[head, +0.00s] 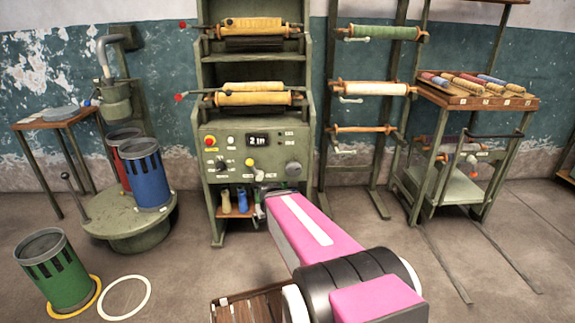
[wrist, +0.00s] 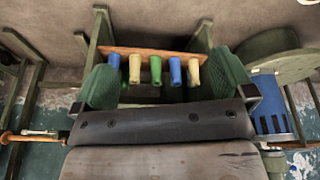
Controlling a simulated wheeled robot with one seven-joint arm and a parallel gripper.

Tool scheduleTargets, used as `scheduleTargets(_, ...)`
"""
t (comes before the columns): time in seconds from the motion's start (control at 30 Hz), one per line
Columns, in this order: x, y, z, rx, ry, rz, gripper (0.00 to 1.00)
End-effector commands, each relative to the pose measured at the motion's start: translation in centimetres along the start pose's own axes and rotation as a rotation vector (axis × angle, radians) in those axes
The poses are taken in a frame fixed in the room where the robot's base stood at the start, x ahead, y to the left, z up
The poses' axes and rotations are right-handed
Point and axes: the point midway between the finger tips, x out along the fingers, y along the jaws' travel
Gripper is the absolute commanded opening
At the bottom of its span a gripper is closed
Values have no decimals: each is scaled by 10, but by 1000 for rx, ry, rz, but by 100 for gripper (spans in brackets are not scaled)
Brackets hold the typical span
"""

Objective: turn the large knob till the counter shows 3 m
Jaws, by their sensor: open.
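The large grey knob (head: 293,168) sits at the right of the green cabinet's control panel (head: 213,142). The counter (head: 258,140) is a small dark window above it, reading what looks like "2 m". My pink arm reaches toward the cabinet's lower front, below the panel, and hides most of my gripper in the head view. In the wrist view my gripper (wrist: 165,72) has its two green fingers wide apart, with nothing held between them. The knob does not show in the wrist view, and my gripper is apart from it.
Several coloured cones (wrist: 155,70) stand on a shelf beyond my fingers. The panel also has a smaller dark knob (head: 221,163) and a yellow button (head: 250,162). A blue can (head: 147,175) stands at left, a green can (head: 52,270) on the floor.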

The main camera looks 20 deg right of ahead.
Motion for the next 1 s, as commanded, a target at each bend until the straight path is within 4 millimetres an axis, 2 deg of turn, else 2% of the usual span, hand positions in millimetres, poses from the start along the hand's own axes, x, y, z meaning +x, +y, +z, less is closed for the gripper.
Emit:
scheduleTargets(0.03, 10, 11, -17, -16, 69, 12, 100)
scheduleTargets(0.2, 30, 49, -68, -89, 331, 88, 100)
scheduleTargets(0.33, 37, 82, -103, -147, 528, 179, 100)
scheduleTargets(0.5, 36, 127, -139, -216, 771, 339, 100)
scheduleTargets(0.7, 24, 173, -161, -278, 991, 543, 100)
scheduleTargets(0.83, 17, 188, -165, -301, 1069, 633, 100)
scheduleTargets(1.0, 12, 196, -168, -311, 1104, 676, 100)
